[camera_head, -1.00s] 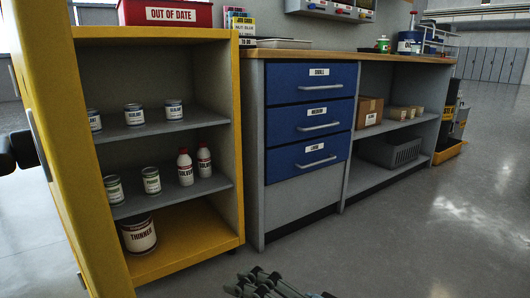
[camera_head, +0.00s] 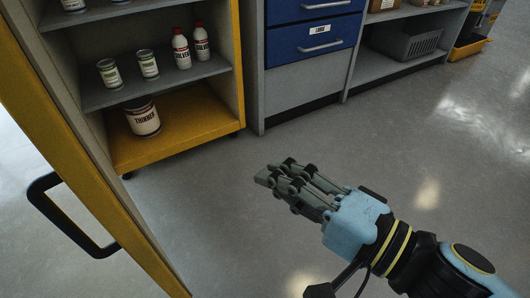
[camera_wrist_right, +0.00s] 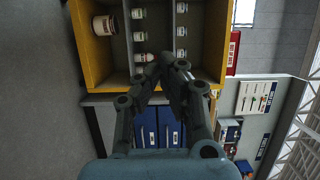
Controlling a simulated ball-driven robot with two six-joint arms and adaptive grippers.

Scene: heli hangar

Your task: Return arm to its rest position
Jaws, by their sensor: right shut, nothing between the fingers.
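My right gripper (camera_head: 272,177) is in the head view at the lower middle, over the grey floor. Its fingers are together with nothing between them. Its blue arm comes in from the lower right. In the right wrist view the gripper's fingers (camera_wrist_right: 160,68) come together, pointing toward the yellow cabinet (camera_wrist_right: 90,60). The gripper is apart from the cabinet in the head view. My left gripper does not show in either view.
The open yellow cabinet (camera_head: 190,128) holds a thinner can (camera_head: 143,118), small cans and solvent bottles (camera_head: 181,48). Its open door (camera_head: 75,130) with a black handle (camera_head: 62,222) stands at left. Blue drawers (camera_head: 313,38) and a grey basket (camera_head: 405,42) are behind. The floor (camera_head: 400,130) around the gripper is clear.

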